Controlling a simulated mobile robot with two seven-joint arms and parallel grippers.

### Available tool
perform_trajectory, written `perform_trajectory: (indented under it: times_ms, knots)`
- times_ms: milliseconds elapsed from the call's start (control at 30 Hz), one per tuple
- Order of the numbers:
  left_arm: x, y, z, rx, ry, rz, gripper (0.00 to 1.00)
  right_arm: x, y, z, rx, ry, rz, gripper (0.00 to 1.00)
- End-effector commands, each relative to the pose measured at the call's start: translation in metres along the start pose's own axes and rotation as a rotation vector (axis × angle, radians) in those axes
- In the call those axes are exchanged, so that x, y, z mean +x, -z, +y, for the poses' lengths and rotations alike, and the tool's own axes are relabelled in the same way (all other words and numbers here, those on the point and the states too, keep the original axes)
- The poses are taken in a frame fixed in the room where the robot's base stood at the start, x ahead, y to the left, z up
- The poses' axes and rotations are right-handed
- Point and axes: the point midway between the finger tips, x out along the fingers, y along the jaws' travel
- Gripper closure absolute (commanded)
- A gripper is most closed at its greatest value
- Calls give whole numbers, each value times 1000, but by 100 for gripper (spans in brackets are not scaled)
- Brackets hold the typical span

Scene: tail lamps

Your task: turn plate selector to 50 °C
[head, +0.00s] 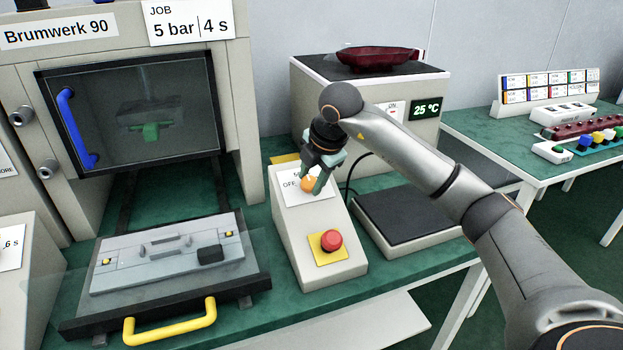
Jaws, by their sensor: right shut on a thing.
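The plate selector (309,183) is an orange knob on the sloped face of a pale control box (335,264). A white label (292,186) beside it reads "OFF" and another marking that is partly covered. My right gripper (314,181) reaches down from above and is shut on the orange knob, hiding part of it. The knob's exact pointing direction cannot be told. A display (427,108) on the unit behind reads 25 °C. My left gripper is not in view.
A red stop button (331,240) on a yellow plate sits lower on the same box. The press (120,40) stands left, its drawer (255,282) pulled out with a yellow handle (170,322). A dark flat plate (410,208) lies right, under my right arm.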

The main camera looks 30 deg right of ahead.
Motion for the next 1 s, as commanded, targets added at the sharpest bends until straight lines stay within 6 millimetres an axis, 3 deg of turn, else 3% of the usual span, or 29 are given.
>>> perform_trajectory:
  times_ms: [433,467,500,733,1000]
  knots:
    - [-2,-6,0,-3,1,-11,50,-1,-2,1,13,-4,-5,100]
    - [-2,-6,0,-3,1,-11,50,-1,-2,1,13,-4,-5,55]
    - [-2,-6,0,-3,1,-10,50,-1,-2,1,13,-4,-5,50]
    - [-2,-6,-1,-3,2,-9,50,0,-1,0,11,-2,-2,26]
    - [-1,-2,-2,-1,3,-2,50,-2,0,0,10,-2,-1,26]
